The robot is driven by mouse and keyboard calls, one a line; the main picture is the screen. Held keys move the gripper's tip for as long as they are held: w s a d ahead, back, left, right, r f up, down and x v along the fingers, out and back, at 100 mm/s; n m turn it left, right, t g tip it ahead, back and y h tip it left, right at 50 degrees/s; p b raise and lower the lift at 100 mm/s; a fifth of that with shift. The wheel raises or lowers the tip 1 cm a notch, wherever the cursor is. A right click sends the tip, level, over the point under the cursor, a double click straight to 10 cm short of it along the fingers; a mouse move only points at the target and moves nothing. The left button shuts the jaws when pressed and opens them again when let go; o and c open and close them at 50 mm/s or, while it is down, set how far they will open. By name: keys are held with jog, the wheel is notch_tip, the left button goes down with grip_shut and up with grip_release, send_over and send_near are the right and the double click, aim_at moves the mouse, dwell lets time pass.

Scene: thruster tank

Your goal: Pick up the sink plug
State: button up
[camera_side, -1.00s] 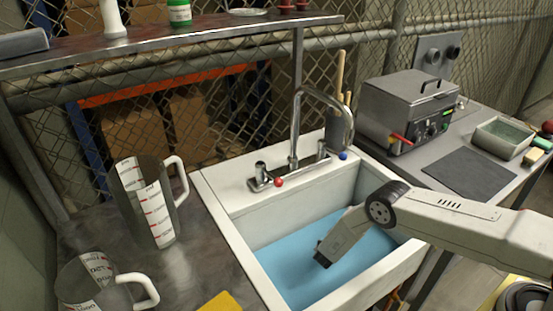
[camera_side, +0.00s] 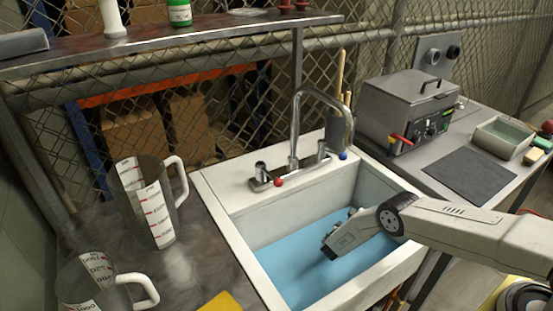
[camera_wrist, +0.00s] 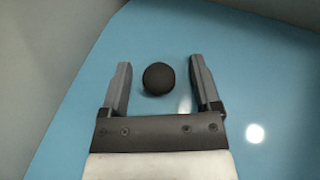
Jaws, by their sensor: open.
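The sink plug (camera_wrist: 159,78) shows in the wrist view as a dark round piece in the blue-filled sink. It lies between the fingertips of my gripper (camera_wrist: 160,80) in that picture, with gaps on both sides and no contact visible. My gripper is open and empty. In the side view my gripper (camera_side: 326,250) is inside the sink (camera_side: 240,228), tilted down near the blue water (camera_side: 300,262). The plug cannot be made out in the side view. How far the fingertips are above it cannot be told.
Sink walls surround my gripper, with a wall close in the wrist view's upper left. A faucet (camera_side: 295,130) with red and blue knobs stands at the sink's back. Measuring jugs (camera_side: 148,205) stand on the left counter. A metal box device (camera_side: 408,105) stands on the right.

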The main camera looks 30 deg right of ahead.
dwell(0.4)
grip_shut()
jog(key=shift+r, duration=0.1)
jog(key=shift+r, duration=4.9)
